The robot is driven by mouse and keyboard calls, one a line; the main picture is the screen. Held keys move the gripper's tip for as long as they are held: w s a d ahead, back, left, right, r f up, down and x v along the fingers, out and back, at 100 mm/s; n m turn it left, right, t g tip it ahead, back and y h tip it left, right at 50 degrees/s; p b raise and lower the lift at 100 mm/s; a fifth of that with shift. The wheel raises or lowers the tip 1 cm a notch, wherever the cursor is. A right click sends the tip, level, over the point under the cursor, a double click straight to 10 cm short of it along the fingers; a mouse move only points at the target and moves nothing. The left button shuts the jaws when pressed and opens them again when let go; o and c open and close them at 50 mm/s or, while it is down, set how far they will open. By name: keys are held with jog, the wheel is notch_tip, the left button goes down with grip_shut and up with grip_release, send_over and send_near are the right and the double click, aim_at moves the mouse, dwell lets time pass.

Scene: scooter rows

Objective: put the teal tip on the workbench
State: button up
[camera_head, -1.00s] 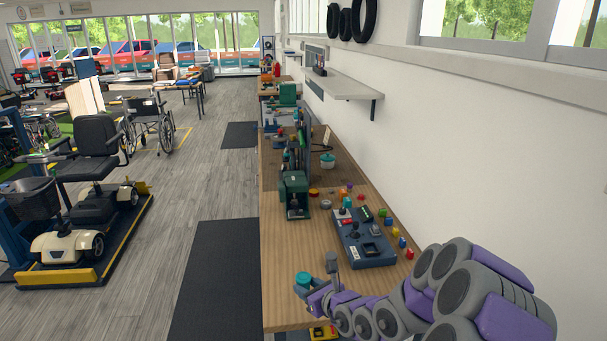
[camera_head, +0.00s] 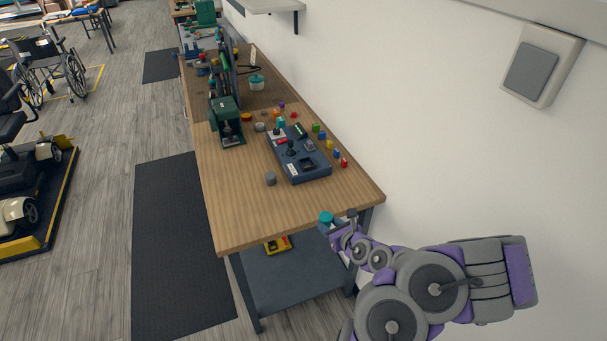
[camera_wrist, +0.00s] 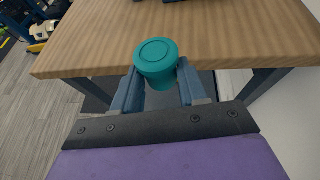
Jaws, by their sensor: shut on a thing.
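The teal tip (camera_wrist: 157,62) is a short round cap, held between the two fingers of my gripper (camera_wrist: 158,85) in the wrist view. In the head view the tip (camera_head: 326,217) shows at the end of my gripper (camera_head: 335,228), by the near edge of the workbench (camera_head: 240,215). The wooden top (camera_wrist: 95,40) lies just beyond the tip in the wrist view. I cannot tell the exact height of the tip against the top. Another teal piece (camera_head: 281,122) stands on the bench near the control box.
A dark blue control box (camera_head: 308,172) with a joystick sits on the bench. A grey cap (camera_head: 271,179) stands left of it, and several coloured caps lie around it. A green machine (camera_head: 227,125) stands farther back. The bench's near left part is clear.

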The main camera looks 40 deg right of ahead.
jog(key=b, duration=0.5)
send_over(319, 206)
jog(key=s, duration=0.1)
jog(key=shift+s+a+f, duration=0.2)
jog(key=shift+a+f, duration=0.15)
jog(key=shift+f, duration=0.4)
jog(key=shift+w+d+r, duration=0.15)
jog(key=shift+w+d, duration=0.1)
jog(key=shift+w, duration=0.55)
notch_tip(319, 206, down, 4)
jog(key=shift+r+b, duration=0.1)
jog(key=shift+b, duration=0.55)
jog(key=shift+r, duration=0.1)
jog(key=o, duration=1)
jog(key=shift+o, duration=0.2)
jog(key=shift+d, duration=0.1)
